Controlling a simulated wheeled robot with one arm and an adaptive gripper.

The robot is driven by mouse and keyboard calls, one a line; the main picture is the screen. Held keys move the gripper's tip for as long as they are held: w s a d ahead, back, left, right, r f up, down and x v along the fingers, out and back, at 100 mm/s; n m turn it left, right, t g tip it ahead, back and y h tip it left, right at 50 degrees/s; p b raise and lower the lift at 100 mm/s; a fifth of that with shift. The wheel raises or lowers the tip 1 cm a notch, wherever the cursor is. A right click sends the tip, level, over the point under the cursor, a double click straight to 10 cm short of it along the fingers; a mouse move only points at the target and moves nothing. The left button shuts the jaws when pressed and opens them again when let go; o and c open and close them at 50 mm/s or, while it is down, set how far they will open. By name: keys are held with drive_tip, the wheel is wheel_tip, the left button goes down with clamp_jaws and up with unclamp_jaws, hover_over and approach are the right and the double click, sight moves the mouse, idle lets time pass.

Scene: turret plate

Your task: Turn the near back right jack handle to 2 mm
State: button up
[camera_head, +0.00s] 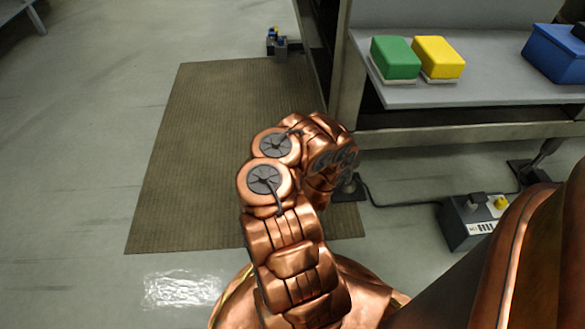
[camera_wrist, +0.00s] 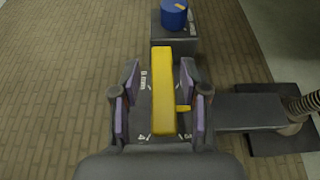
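A yellow bar-shaped jack handle (camera_wrist: 161,85) lies lengthwise over a dark jack plate (camera_wrist: 143,108) in the wrist view. A small yellow tab (camera_wrist: 183,108) sticks out from its right side. White marks show on the plate: what looks like "0 mm" at upper left, and small marks that look like 4 and 2 at the lower left and right. In the head view my copper arm hides the gripper and this jack.
A blue cylinder (camera_wrist: 173,14) sits on a grey block beyond the handle. A dark box and ribbed post (camera_wrist: 303,105) stand at right. The head view shows a jack with a yellow knob (camera_head: 500,202), another jack (camera_head: 278,44) and a bench (camera_head: 470,93) with green and yellow boxes.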

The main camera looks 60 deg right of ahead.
drive_tip(key=shift+s, duration=0.2)
drive_tip(key=shift+s+a+r, duration=0.15)
drive_tip(key=shift+s+a, duration=0.2)
drive_tip(key=shift+a, duration=0.05)
drive_tip(key=v, duration=0.6)
drive_tip(key=shift+w, duration=0.15)
drive_tip(key=shift+a+r, duration=0.1)
drive_tip(key=shift+r, duration=0.05)
idle(0.7)
